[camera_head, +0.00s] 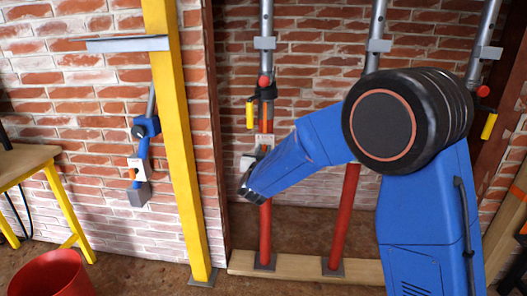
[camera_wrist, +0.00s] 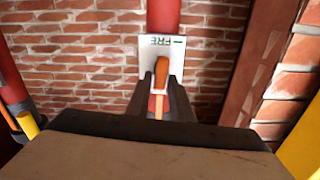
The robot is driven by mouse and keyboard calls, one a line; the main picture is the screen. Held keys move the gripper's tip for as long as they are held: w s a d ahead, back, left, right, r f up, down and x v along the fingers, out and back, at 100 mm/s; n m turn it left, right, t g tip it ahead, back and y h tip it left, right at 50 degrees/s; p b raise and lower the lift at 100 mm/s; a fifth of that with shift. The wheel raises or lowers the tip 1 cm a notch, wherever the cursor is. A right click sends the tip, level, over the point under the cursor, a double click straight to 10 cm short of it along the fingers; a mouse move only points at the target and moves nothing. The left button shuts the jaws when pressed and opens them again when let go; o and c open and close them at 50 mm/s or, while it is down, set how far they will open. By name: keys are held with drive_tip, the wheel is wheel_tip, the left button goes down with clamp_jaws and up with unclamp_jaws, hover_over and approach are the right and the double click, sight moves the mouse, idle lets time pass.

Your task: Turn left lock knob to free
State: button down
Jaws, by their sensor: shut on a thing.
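The left lock knob (camera_wrist: 162,68) is orange and sits on a white label plate on the left red post (camera_head: 265,232). The plate (camera_wrist: 144,55) shows letters like "FRE" and a short dark mark; part of it is hidden. In the wrist view, the two dark fingers of my gripper (camera_wrist: 161,92) stand on either side of the knob and are shut on it. In the head view, my blue arm reaches left to this post, and my gripper (camera_head: 246,184) is just below the plate (camera_head: 247,161). The fingertips are hard to make out there.
A second red post (camera_head: 343,218) stands to the right. A yellow handle (camera_head: 250,113) hangs above the plate. A yellow upright (camera_head: 181,150) stands left of the recess. A blue device (camera_head: 143,153) hangs on the brick wall. A red bucket (camera_head: 50,275) is lower left.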

drive_tip(key=m, duration=0.4)
drive_tip(key=shift+d+f, duration=0.1)
drive_tip(key=shift+d, duration=0.15)
drive_tip(key=shift+d+f+m, duration=0.1)
drive_tip(key=shift+f+m, duration=0.1)
drive_tip(key=shift+m, duration=1.85)
drive_tip(key=shift+d+f+m, duration=0.15)
drive_tip(key=shift+f+m, duration=0.05)
drive_tip(key=shift+m, duration=1.9)
drive_tip(key=shift+d+f+m, duration=0.1)
drive_tip(key=shift+f+m, duration=0.1)
drive_tip(key=shift+m, duration=2.15)
drive_tip(key=c, duration=1.7)
unclamp_jaws()
